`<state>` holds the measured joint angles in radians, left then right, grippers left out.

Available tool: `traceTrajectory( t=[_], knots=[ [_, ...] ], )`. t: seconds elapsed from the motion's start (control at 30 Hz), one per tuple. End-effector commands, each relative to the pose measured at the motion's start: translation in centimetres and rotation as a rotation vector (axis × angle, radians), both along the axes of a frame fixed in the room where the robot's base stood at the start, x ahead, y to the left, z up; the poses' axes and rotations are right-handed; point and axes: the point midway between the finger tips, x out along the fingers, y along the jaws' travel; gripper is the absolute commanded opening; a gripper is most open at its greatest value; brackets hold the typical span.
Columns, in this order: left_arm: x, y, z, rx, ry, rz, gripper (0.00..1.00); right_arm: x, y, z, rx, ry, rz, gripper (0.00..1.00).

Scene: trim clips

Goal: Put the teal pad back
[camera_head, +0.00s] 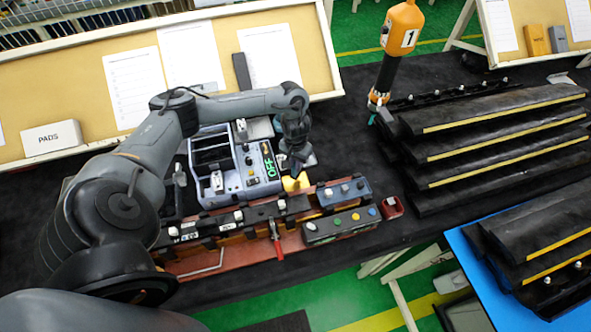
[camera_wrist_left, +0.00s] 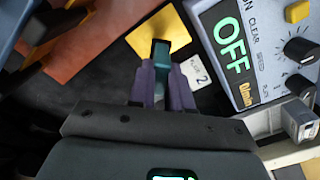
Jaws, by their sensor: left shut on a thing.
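My left gripper (camera_head: 297,168) reaches down beside the grey control box, above a yellow piece. In the left wrist view its purple fingers (camera_wrist_left: 161,82) are shut on the teal pad (camera_wrist_left: 160,52). The pad's far end lies over the yellow piece (camera_wrist_left: 172,26), which also shows in the head view (camera_head: 295,182). I cannot tell whether the pad touches it. A white label with a 2 (camera_wrist_left: 196,72) is right of the fingers. In the head view the gripper hides the pad. My right gripper is not in view.
The grey control box (camera_head: 205,185) with a green OFF display stands close by the gripper. A reddish fixture (camera_head: 285,243) with dark blocks lies in front. An orange tool marked 1 (camera_head: 402,38) stands upright near stacked black trim pieces (camera_head: 490,135). Dark mat between them is clear.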

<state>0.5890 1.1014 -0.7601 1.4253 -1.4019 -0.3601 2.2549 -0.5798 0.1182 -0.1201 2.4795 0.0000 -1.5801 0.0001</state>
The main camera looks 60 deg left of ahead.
Motion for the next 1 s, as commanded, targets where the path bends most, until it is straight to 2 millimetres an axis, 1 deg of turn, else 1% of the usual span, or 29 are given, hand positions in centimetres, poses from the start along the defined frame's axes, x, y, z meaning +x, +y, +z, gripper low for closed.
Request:
traceTrajectory(
  t=[0.33, 0.73, 0.77, 0.8, 0.87, 0.9, 0.93, 1.0],
  knots=[
    [0.0, 0.0, -3.5, 0.000, 0.001, 0.001, 0.00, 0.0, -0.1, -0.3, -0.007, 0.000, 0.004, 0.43],
    [0.0, -0.1, -3.9, 0.000, 0.001, -0.001, 0.00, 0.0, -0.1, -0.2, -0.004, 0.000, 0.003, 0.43],
    [0.0, -0.1, -4.0, 0.000, 0.000, -0.001, 0.20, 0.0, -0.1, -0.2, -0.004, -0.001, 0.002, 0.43],
    [0.0, 0.0, -3.9, 0.000, 0.000, -0.001, 0.26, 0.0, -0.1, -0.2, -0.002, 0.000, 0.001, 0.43],
    [0.0, 0.0, -3.9, 0.001, 0.001, -0.001, 0.35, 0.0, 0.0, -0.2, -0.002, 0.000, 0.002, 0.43],
    [0.0, 0.0, -3.9, 0.001, 0.001, -0.001, 0.41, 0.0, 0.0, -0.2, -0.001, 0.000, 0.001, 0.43],
    [0.0, 0.0, -3.9, 0.001, 0.001, -0.001, 0.44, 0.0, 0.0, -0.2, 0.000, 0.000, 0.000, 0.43],
    [0.0, 0.0, -3.9, 0.001, 0.001, -0.001, 0.44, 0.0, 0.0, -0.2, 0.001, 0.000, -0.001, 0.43]
  ],
)
